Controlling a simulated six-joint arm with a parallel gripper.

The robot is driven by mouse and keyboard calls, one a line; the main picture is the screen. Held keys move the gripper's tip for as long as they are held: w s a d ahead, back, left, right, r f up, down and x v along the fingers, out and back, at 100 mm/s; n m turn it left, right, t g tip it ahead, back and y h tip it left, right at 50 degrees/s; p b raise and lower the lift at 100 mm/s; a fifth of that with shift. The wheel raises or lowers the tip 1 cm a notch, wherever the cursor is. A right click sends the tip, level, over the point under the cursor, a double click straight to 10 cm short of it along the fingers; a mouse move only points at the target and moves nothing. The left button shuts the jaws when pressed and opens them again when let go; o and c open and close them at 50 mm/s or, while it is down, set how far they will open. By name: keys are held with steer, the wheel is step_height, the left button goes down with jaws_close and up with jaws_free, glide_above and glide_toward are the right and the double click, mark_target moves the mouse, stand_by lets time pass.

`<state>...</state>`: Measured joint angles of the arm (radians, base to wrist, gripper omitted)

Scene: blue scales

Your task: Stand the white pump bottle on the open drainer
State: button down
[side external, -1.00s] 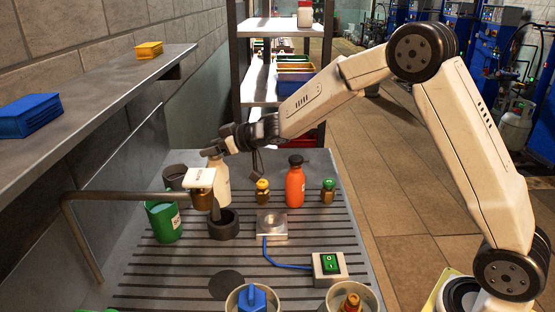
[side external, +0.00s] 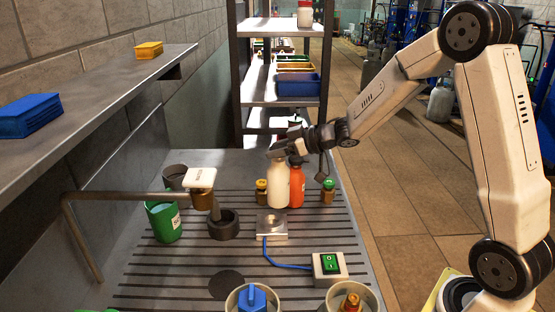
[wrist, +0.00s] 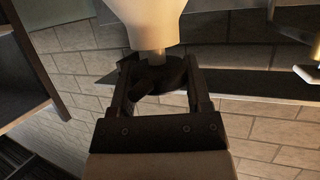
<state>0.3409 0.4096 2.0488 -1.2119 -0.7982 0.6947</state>
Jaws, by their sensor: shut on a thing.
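The white pump bottle (side external: 278,184) is upright in the side external view, its top held by my gripper (side external: 279,150). In the wrist view its pale body (wrist: 150,20) tapers to a neck between the fingers of my gripper (wrist: 160,92). The pump head is mostly hidden by the jaws. The bottle stands out in front of an orange bottle (side external: 297,187) and covers part of it. I cannot tell whether its base touches the surface. The grooved drainer (side external: 190,262) spreads across the bench under the objects.
Small amber jars flank the bottles, one yellow-capped (side external: 261,192), one green-capped (side external: 328,191).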

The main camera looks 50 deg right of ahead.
steer(key=s+d, duration=0.2)
steer(key=s, duration=0.6)
steer(key=s+d, duration=0.3)
steer(key=s, duration=0.4)
steer(key=shift+f, duration=2.7)
steer(key=shift+f, duration=1.9)
jaws_free()
steer(key=shift+s, duration=0.1)
